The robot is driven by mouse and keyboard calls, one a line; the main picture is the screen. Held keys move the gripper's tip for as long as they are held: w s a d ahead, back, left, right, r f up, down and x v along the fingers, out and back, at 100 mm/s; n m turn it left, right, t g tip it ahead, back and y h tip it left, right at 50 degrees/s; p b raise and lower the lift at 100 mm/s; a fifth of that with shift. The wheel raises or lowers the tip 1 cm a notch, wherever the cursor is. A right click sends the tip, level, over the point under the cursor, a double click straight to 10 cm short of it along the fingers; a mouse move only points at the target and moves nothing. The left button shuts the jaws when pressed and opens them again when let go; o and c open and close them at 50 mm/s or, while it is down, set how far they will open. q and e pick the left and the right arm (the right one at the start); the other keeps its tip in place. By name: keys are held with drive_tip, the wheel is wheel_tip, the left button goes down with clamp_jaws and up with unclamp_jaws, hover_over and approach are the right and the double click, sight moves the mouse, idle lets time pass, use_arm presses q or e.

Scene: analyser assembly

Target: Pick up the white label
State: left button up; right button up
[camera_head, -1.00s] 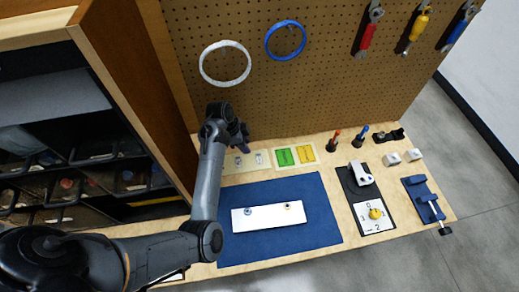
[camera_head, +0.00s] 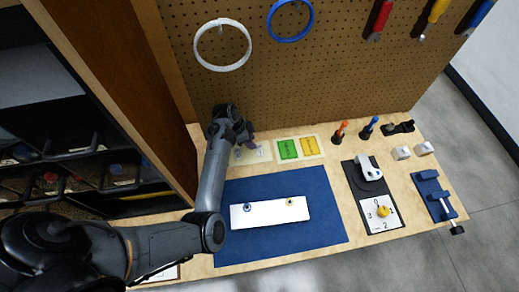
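A pale card (camera_head: 264,161) lies at the back left of the bench, against the pegboard. Small white pieces, which look like the white labels (camera_head: 261,152), lie on it, partly hidden by my gripper. My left gripper (camera_head: 249,142) points down just above or at this card; I cannot tell whether it touches. Its fingers are small and dark, so I cannot tell whether they are open or hold anything. A card with a green label (camera_head: 288,149) and a yellow label (camera_head: 310,146) lies just to the right. My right gripper is not in view.
A white plate (camera_head: 270,213) with two small fittings lies on the blue mat (camera_head: 290,244). Right of it are a dial card (camera_head: 381,222), two screwdrivers (camera_head: 368,127), white blocks (camera_head: 424,149) and a blue vise (camera_head: 435,197). A wooden cabinet side (camera_head: 115,75) stands close left.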

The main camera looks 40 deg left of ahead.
sight(260, 150)
use_arm(q)
drive_tip(key=shift+x, duration=1.8)
drive_tip(key=shift+w, duration=0.15)
clamp_jaws()
